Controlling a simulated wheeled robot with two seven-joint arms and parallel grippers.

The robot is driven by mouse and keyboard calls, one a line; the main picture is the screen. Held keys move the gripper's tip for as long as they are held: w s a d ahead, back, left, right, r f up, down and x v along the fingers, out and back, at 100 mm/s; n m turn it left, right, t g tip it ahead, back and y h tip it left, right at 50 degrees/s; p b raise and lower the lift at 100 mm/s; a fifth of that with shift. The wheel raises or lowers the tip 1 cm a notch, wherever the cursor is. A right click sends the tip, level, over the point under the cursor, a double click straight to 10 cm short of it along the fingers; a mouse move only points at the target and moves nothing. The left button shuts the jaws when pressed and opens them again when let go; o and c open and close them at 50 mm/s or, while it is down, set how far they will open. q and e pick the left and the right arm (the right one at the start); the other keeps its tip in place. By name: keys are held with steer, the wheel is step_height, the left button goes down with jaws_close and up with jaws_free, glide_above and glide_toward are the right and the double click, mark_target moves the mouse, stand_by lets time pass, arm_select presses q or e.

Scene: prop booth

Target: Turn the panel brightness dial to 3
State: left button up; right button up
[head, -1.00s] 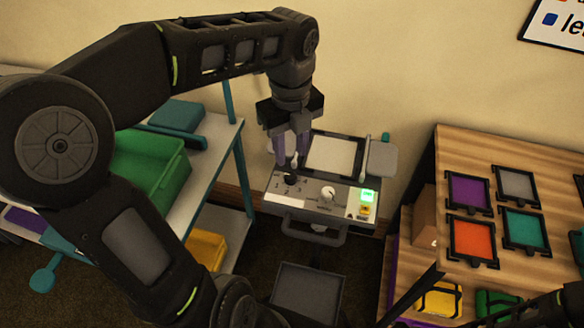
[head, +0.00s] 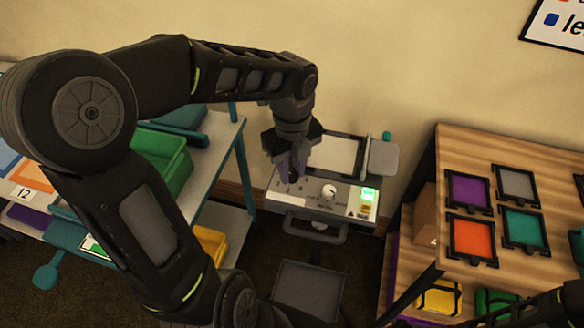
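A grey control panel (head: 316,205) stands against the wall, with a pale dial (head: 328,192) near its middle and a lit green display (head: 369,194) at its right. A dark dial sits at the panel's left end and is now mostly hidden by my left fingers. My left gripper (head: 291,180) points down there, its purplish fingertips at the dark dial, with a narrow gap between them. Whether they press on it I cannot tell. The panel's lettering is too small to read. My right gripper is out of view; only part of my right arm shows at the lower right.
A wooden shelf unit (head: 450,142) with coloured framed tiles stands to the right. A teal-legged table with a green bin (head: 165,160) stands to the left. A grey handle (head: 314,230) sticks out from the panel's front.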

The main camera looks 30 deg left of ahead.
arm_select(q)
jaws_close()
